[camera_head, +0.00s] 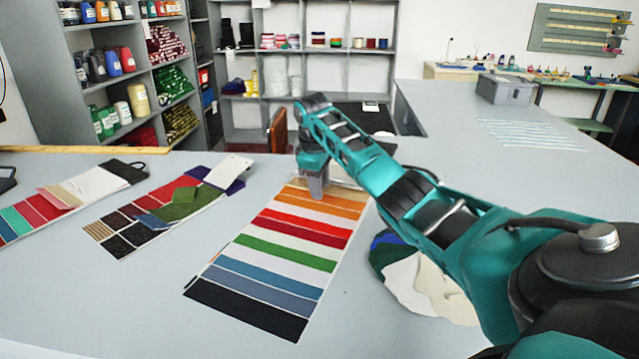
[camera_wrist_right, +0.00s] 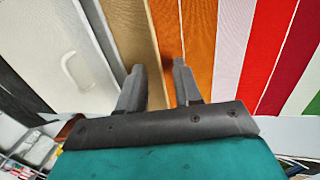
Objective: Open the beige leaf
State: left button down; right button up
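A long swatch chart (camera_head: 285,285) with coloured strips lies on the grey counter, its far end under my right gripper (camera_head: 316,192). The beige leaf (camera_head: 348,194) shows as a narrow band at that far end, beyond the orange strips, partly hidden by my arm. In the right wrist view, the beige leaf (camera_wrist_right: 140,30) lies between a white panel and brown-orange strips. My right gripper also shows there (camera_wrist_right: 159,70), its two fingers apart with nothing seen between them. The fingertips are over the beige and orange bands; contact cannot be told. My left gripper is out of view.
Two more swatch charts (camera_head: 125,225) (camera_head: 30,215) lie to the left. A fan of rounded swatches (camera_head: 405,275) lies right of the chart, close to my right arm. A grey box (camera_head: 503,90) stands far right. The front counter is clear.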

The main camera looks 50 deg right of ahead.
jog(key=shift+c, duration=0.2)
grip_shut()
dwell(1.1)
jog(key=shift+r, duration=0.1)
